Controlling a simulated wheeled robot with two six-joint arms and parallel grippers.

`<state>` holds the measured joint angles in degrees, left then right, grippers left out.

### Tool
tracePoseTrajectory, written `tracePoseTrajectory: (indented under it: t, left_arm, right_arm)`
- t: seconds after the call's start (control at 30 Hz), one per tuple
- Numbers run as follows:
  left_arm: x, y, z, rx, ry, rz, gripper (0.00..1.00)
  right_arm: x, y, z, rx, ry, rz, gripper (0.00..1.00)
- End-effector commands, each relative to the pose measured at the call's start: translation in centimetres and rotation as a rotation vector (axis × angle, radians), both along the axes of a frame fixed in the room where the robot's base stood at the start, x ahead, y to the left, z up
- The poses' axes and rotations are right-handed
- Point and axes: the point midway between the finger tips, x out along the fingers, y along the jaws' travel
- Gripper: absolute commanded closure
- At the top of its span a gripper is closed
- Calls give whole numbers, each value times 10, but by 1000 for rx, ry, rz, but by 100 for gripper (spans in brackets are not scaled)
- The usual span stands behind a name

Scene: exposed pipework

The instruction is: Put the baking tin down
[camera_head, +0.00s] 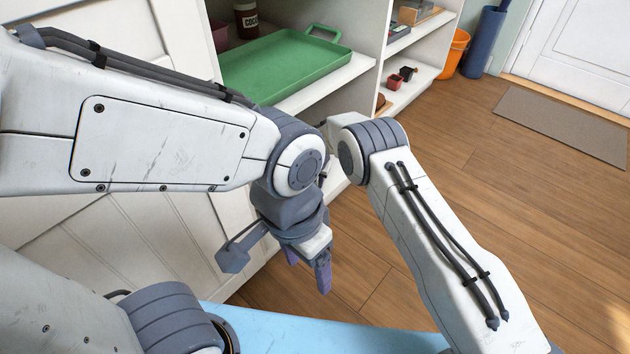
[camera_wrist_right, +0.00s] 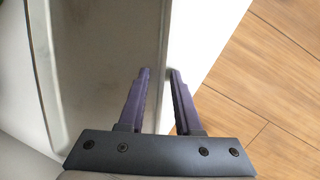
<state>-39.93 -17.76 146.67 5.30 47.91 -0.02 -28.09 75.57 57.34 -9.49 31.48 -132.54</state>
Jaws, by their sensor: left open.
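The baking tin (camera_wrist_right: 100,65) is a grey, shallow tin with a raised rim. It fills the left and middle of the right wrist view. My right gripper (camera_wrist_right: 159,72) has its two purple fingers on either side of the tin's right-hand wall, with a narrow gap between the tips. It looks shut on that wall. In the head view my left arm hides my right gripper, and I cannot make out the tin. My left gripper (camera_head: 308,270) is open and empty, pointing down in front of the white cabinet.
A green tray (camera_head: 285,68) lies on the white shelf (camera_head: 330,82), near a dark cocoa jar (camera_head: 246,18). Small red items (camera_head: 400,77) sit on a shelf to the right. An orange bucket (camera_head: 453,52) and a grey mat (camera_head: 560,125) are farther off. Wooden floor lies open at right.

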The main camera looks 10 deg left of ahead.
Motion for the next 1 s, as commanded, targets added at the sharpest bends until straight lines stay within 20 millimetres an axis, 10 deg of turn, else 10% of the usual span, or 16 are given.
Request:
tracePoseTrajectory:
  t: [0.5,1.0]
  left_arm:
    - [0,0,48,0,0,0,28]
    - [0,0,71,0,0,0,28]
  right_arm:
    - [-18,-3,63,-1,0,1,67]
    - [-106,-19,52,-1,3,4,67]
